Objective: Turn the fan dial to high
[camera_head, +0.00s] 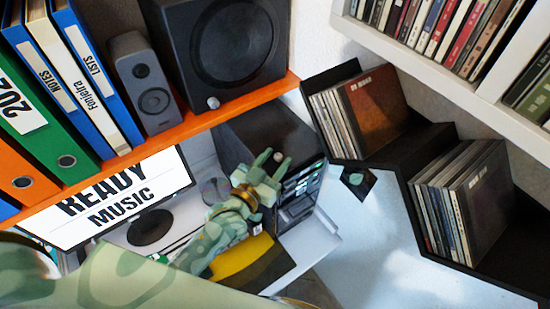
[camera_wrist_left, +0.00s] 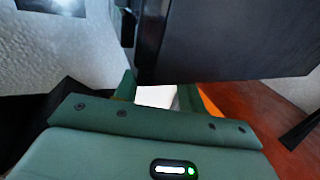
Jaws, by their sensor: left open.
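A black computer tower (camera_head: 262,128) stands under the orange shelf, with small lit panels (camera_head: 300,182) on its front. A small pale round knob (camera_head: 279,157) shows at the tower's upper front edge; it may be the fan dial, but no setting marks are readable. My left gripper (camera_head: 271,164) is open in front of the tower, its fingertips close to this knob. I cannot tell whether they touch it. In the left wrist view, the gripper's green body fills the bottom, and a large dark box (camera_wrist_left: 230,40) fills the top right. The dial is not clear there. My right gripper is not in view.
An orange shelf (camera_head: 190,133) above holds binders (camera_head: 85,75) and black speakers (camera_head: 232,45). A monitor (camera_head: 115,200) stands left of my left forearm. Black hexagonal shelves (camera_head: 400,157) with discs are at the right. Pale wall (camera_head: 375,250) shows below them.

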